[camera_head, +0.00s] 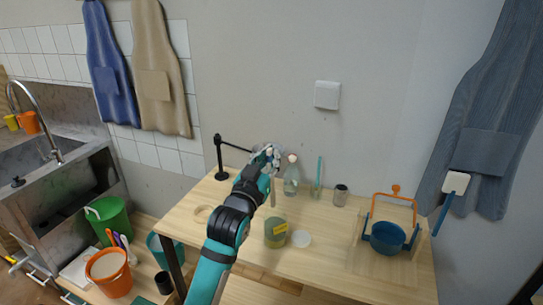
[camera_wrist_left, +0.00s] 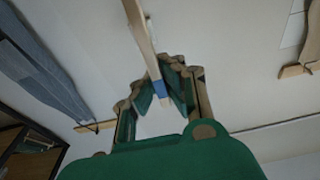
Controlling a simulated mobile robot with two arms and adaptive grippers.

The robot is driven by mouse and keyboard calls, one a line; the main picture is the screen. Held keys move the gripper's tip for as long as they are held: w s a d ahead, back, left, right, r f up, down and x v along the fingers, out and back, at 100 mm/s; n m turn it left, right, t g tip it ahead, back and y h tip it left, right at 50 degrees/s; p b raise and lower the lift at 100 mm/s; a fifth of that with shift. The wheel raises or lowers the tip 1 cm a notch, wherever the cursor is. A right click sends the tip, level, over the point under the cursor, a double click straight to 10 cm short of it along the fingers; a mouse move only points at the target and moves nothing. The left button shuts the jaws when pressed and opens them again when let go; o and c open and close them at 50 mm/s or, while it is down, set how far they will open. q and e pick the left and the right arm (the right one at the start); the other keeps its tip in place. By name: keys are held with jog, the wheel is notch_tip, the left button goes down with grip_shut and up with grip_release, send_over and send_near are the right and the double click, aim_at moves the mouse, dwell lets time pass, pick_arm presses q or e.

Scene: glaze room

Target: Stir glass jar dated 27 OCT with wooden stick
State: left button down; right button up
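A squat glass jar (camera_head: 275,238) with greenish contents and a yellow label stands on the wooden table (camera_head: 345,262); its date is too small to read. A whitish round disc (camera_head: 301,238) lies beside it. My left gripper (camera_head: 268,158) is raised above the back of the table, behind the jar. A pale wooden stick (camera_head: 273,192) points down below it. In the left wrist view the stick (camera_wrist_left: 142,35), with a blue band, passes between the fingers (camera_wrist_left: 160,92), which look closed on it. My right gripper is not in view.
A bottle (camera_head: 291,180), a glass with a green stick (camera_head: 316,190) and a small dark-lidded jar (camera_head: 341,196) stand behind the jar. A black stand (camera_head: 220,160) is at the back left. A blue pot (camera_head: 388,238) with an orange frame is on the right.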

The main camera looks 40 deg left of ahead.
aim_at(272, 194)
pick_arm(q)
jog(key=shift+f+b, duration=0.45)
jog(key=shift+f, duration=0.4)
jog(key=shift+w+f+b, duration=0.15)
jog(key=shift+f+b, duration=0.5)
jog(key=shift+f, duration=0.35)
jog(key=shift+w+f+b, duration=0.15)
jog(key=shift+f+b, duration=0.5)
jog(key=shift+f, duration=0.35)
jog(key=shift+w+a+f+b, duration=0.1)
jog(key=shift+w+f+b, duration=0.15)
jog(key=shift+f+b, duration=1)
jog(key=shift+w+a+f+b, duration=0.15)
jog(key=shift+f+b, duration=0.45)
jog(key=shift+f, duration=1.15)
jog(key=shift+d, duration=0.1)
